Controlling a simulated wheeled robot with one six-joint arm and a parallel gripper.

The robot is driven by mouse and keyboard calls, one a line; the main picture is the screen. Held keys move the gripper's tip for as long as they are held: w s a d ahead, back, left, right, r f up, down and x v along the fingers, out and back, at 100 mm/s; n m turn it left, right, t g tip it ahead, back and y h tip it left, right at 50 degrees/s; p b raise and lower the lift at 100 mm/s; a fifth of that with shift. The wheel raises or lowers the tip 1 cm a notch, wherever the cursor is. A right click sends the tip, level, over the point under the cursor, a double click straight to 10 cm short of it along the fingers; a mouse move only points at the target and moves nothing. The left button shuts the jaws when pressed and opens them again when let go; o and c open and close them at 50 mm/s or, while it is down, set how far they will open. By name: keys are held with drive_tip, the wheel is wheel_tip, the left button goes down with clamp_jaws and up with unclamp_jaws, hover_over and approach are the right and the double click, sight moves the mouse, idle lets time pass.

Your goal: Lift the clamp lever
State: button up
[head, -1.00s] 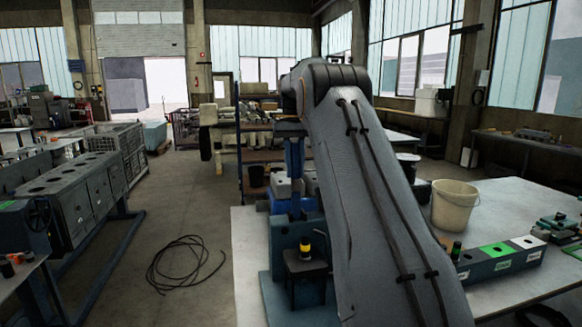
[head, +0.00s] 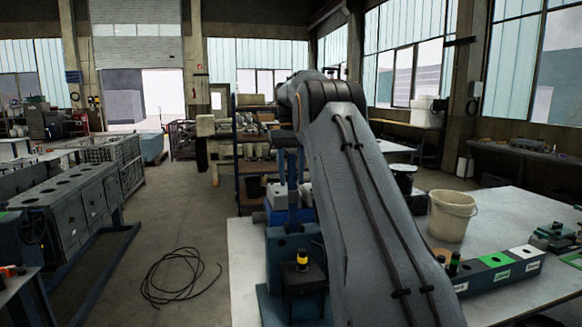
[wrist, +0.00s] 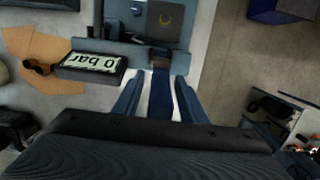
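In the wrist view my gripper (wrist: 160,100) shows as two blue fingers, spread apart. A dark blue bar (wrist: 160,92), which looks like the clamp lever, lies between them, with pale gaps on both sides. It runs up to a dark block on the blue fixture (wrist: 122,49). How deep the bar sits between the fingers I cannot tell. A display (wrist: 92,66) reading "0 bar" is left of the fingers. In the head view the blue fixture (head: 283,243) stands on the bench, partly behind my arm.
A black block with a yellow-banded piece (head: 302,261) stands at the fixture's front. A white bucket (head: 451,218) and a labelled block rack (head: 497,271) are on the bench to the right. A coiled cable (head: 178,277) lies on the open floor to the left.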

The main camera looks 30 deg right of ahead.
sight(291, 162)
drive_tip(key=r, duration=0.2)
drive_tip(key=r+b, duration=0.1)
drive_tip(key=r, duration=0.1)
drive_tip(key=shift+w, duration=0.35)
drive_tip(key=shift+w+d+r+p, duration=0.1)
drive_tip(key=shift+r+p, duration=0.7)
drive_tip(key=shift+r, duration=0.45)
